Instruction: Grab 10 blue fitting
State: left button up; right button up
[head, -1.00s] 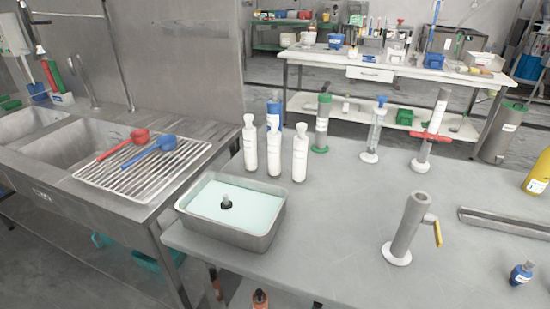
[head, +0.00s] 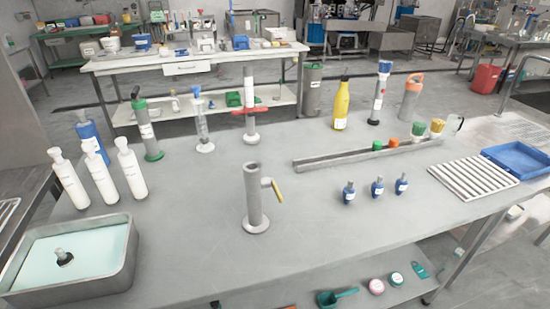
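Three small blue fittings stand in a row on the grey table, right of centre in the head view: a left one (head: 348,192), a middle one (head: 377,187) and a right one (head: 401,183). Each has a pale label and a narrower top. They stand apart from each other, with clear table around them. No number 10 can be read on any of them. Neither of my grippers is in view.
A grey cylinder with a yellow handle (head: 255,200) stands left of the fittings. A long metal channel (head: 340,160) lies behind them. A slatted rack (head: 472,181) and a blue tray (head: 520,160) are at right. A metal basin (head: 128,262) and white bottles (head: 98,172) are at left.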

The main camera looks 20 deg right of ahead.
aim_at(377, 187)
jog(key=z, duration=3.25)
jog(key=i, duration=1.1)
jog(key=u, duration=2.75)
